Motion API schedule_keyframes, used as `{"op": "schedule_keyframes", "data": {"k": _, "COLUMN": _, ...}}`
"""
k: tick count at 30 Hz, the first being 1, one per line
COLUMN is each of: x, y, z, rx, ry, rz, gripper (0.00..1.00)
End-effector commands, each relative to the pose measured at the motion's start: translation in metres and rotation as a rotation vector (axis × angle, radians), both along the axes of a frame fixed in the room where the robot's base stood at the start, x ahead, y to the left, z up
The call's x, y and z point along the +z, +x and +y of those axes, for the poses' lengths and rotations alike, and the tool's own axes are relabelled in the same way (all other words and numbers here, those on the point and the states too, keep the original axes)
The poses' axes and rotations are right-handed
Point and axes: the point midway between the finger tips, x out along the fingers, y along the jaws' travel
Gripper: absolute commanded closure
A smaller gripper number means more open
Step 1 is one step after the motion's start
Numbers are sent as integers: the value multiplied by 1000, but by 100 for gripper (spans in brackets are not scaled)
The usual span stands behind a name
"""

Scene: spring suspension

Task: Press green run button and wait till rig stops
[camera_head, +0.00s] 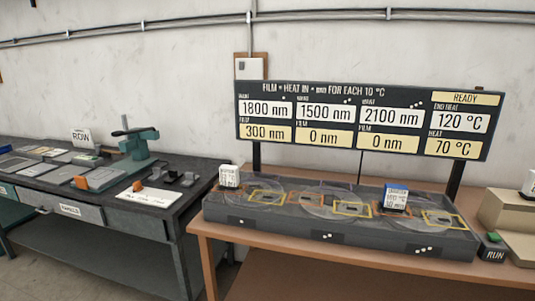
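The run button (493,238) shows as a small green cap on a dark box marked RUN, at the right end of the wooden bench. The rig (350,237) is a long dark tray with clear round covers and yellow and orange outlines, left of the button. A white labelled block (229,176) stands at its left end, and a blue-topped labelled block (396,198) stands on its right part. The board (362,115) above reads READY, end heat 120 °C, heat 70 °C; film 300, 0 and 0 nm. My gripper is not in view.
A beige stepped block (510,212) stands right of the rig, behind the button box. At left, a dark workbench (145,222) carries a green tool (138,142), flat plates and a ROW sign (82,138). Floor shows at the lower left.

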Motion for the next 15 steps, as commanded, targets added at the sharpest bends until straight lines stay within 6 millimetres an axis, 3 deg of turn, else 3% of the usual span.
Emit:
{"op": "schedule_keyframes", "data": {"k": 3, "x": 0, "y": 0, "z": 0, "rx": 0, "ry": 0, "rz": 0, "gripper": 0}}
{"op": "schedule_keyframes", "data": {"k": 4, "x": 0, "y": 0, "z": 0, "rx": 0, "ry": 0, "rz": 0, "gripper": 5}}
{"op": "schedule_keyframes", "data": {"k": 15, "x": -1, "y": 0, "z": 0, "rx": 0, "ry": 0, "rz": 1, "gripper": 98}}
